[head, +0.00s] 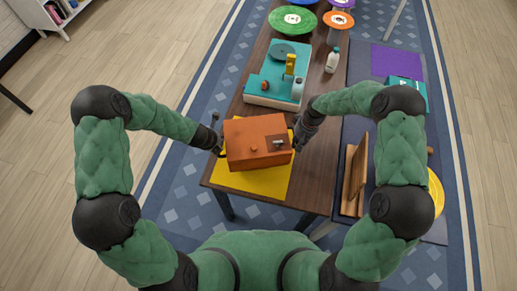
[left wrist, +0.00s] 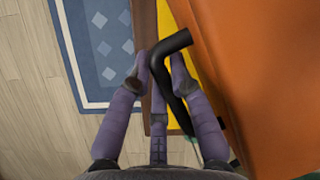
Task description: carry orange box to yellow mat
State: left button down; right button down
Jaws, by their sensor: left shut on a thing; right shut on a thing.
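The orange box (head: 250,133) is between my two grippers, over the yellow mat (head: 262,184) at the near end of the wooden table. I cannot tell if its bottom touches the mat. The mat also shows as a strip in the left wrist view (left wrist: 165,22). My left gripper (head: 217,143) is shut on a black handle (left wrist: 172,45) at the box's left side; the box's wall (left wrist: 265,80) fills the right of the left wrist view. My right gripper (head: 297,140) is shut at the box's right side; its grip is partly hidden.
A teal-topped machine (head: 272,83) stands farther back on the table, with a white bottle (head: 332,60) to its right. Round green (head: 293,19) and orange (head: 338,20) pieces lie at the back. A wooden stand (head: 355,178) is on the grey surface at right.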

jog(key=shift+s+r, duration=0.1)
jog(key=shift+s, duration=0.05)
pick_arm(q)
jog(key=shift+a+r, duration=0.1)
